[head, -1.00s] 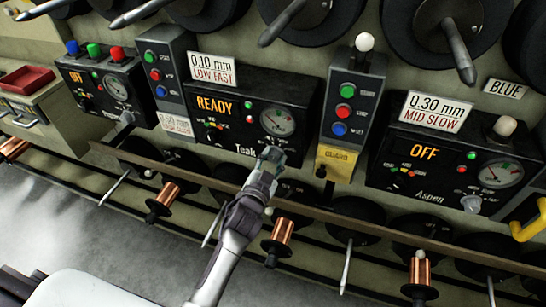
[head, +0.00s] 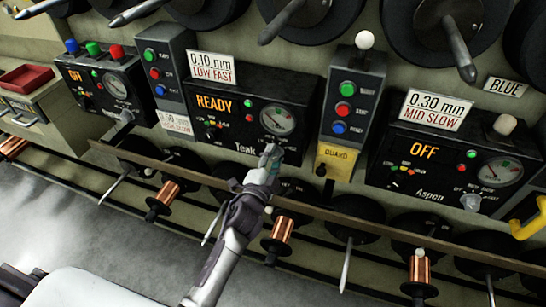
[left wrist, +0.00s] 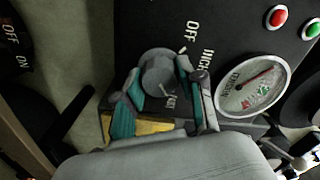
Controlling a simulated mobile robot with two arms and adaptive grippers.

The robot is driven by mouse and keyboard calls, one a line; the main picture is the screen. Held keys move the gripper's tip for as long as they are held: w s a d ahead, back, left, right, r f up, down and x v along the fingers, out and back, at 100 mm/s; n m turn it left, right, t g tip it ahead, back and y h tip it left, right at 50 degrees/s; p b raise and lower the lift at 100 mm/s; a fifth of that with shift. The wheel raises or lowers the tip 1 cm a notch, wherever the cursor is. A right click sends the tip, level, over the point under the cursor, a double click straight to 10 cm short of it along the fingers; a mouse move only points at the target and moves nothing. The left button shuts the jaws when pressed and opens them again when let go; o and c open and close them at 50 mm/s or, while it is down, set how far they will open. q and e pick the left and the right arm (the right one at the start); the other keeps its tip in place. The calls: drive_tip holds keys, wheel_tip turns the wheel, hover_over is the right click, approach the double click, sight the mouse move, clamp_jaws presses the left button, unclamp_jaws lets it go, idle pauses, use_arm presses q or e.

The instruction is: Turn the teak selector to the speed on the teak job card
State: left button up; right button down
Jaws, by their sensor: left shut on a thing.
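The teak panel (head: 238,112) reads READY in amber and has a round dial. Its job card (head: 211,67) above reads 0.10 mm, LOW FAST. My left gripper (head: 270,158) is at the panel's lower edge, below the dial. In the left wrist view, my left gripper (left wrist: 163,92) has its teal-padded fingers on either side of the grey teak selector (left wrist: 158,72), shut on it. My right gripper is not in view.
The aspen panel (head: 437,165) stands to the right, reading OFF, with its card (head: 435,110) saying 0.30 mm, MID SLOW. A yellow guard tag (head: 336,160) is between. Another panel (head: 101,88) reads OFF at left. A rail (head: 330,213) and copper spools (head: 282,229) run below.

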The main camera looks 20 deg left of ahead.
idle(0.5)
use_arm(q)
drive_tip(key=o, duration=1.1)
drive_tip(key=shift+o, duration=0.2)
drive_tip(key=shift+s, duration=0.15)
drive_tip(key=shift+s+f, duration=0.1)
drive_tip(key=shift+s, duration=0.25)
drive_tip(key=s, duration=1.1)
drive_tip(key=shift+a, duration=0.15)
